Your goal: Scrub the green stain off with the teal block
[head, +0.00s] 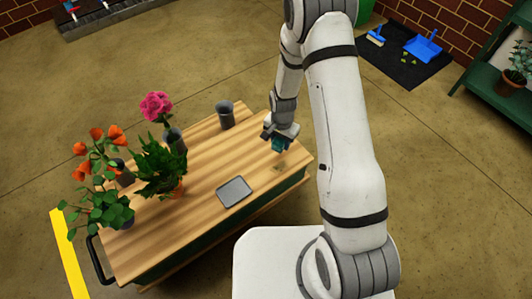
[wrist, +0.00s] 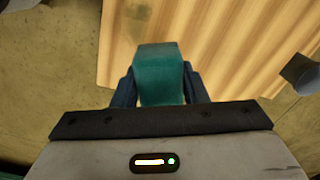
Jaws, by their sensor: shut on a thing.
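My gripper (head: 279,134) is shut on the teal block (head: 278,145) above the right end of the wooden table (head: 205,160). In the wrist view the teal block (wrist: 160,75) sits between the two dark blue fingers of my gripper (wrist: 159,88), with the table top (wrist: 225,45) behind it. A faint, dull mark (head: 280,166) shows on the wood just in front of the block in the head view; I cannot tell clearly that it is the green stain. No stain shows in the wrist view. Whether the block touches the wood cannot be told.
A grey tray (head: 234,191) lies near the table's front edge. An empty dark cup (head: 225,115) stands at the back edge. A pink flower (head: 156,105), orange flowers (head: 97,140) and a fern (head: 160,165) crowd the left end. The wood between tray and cup is clear.

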